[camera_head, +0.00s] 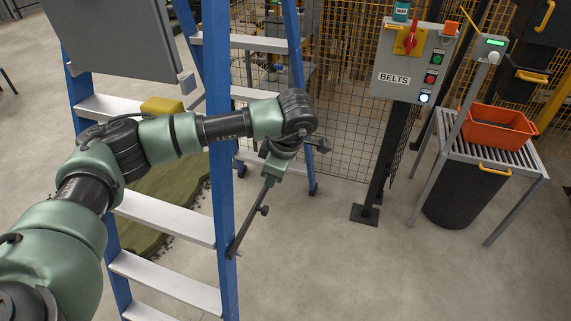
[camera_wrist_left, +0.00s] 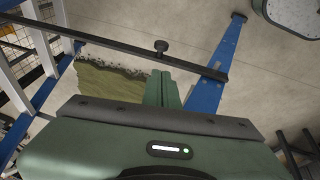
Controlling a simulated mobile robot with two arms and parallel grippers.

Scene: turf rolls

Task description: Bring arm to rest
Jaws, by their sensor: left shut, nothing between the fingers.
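My left arm reaches in from the left of the head view, in front of a blue stepladder (camera_head: 222,190). My left gripper (camera_head: 269,180) hangs from the bent wrist near the middle, its fingers pointing down. Its green fingers are together and empty. The left wrist view shows the shut fingers (camera_wrist_left: 160,76) from behind the palm. A thin dark bar with a knob (camera_head: 248,221) slants down from near the fingertips to the ladder's blue leg; I cannot tell whether the fingers touch it. My right gripper is in neither view.
Green turf (camera_head: 160,200) lies behind the ladder. A control box marked BELTS (camera_head: 405,60) stands on a black post right of the gripper. Further right, an orange crate (camera_head: 499,129) sits on a slatted stand (camera_head: 490,157). Wire fencing runs behind. Floor at bottom centre is clear.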

